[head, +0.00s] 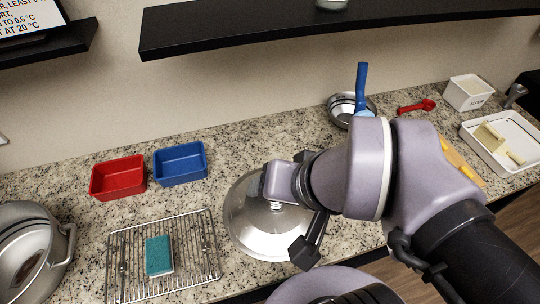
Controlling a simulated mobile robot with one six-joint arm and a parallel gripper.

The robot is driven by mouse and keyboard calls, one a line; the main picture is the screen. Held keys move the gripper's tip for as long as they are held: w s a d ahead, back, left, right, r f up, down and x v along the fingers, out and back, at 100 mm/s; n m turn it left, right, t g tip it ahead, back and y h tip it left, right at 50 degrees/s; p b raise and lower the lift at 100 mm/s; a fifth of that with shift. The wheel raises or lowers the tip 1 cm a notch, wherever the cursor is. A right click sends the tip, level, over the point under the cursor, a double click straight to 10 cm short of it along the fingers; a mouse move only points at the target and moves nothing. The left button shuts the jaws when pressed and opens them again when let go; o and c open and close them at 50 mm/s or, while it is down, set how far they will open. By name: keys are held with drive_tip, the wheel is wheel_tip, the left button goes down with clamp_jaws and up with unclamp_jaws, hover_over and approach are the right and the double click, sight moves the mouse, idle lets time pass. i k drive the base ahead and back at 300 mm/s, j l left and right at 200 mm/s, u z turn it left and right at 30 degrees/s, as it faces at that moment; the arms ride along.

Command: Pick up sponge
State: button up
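A teal sponge (159,256) with a pale edge lies on a wire rack (205,272) at the lower left of the counter. My gripper (300,215) is over or near the round metal lid, to the right of the sponge and clear of it. One dark finger shows at its lower side. I see nothing held.
A metal lid (246,226) lies right of the rack. A stockpot (28,255) stands far left. Red (118,178) and blue (181,164) bins sit behind the rack. A metal bowl (340,108) and white tray (507,130) are right. A black shelf (250,28) hangs above.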

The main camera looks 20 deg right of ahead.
sight(159, 251)
drive_tip(key=k+l+u, duration=0.1)
drive_tip(key=u, duration=1.4)
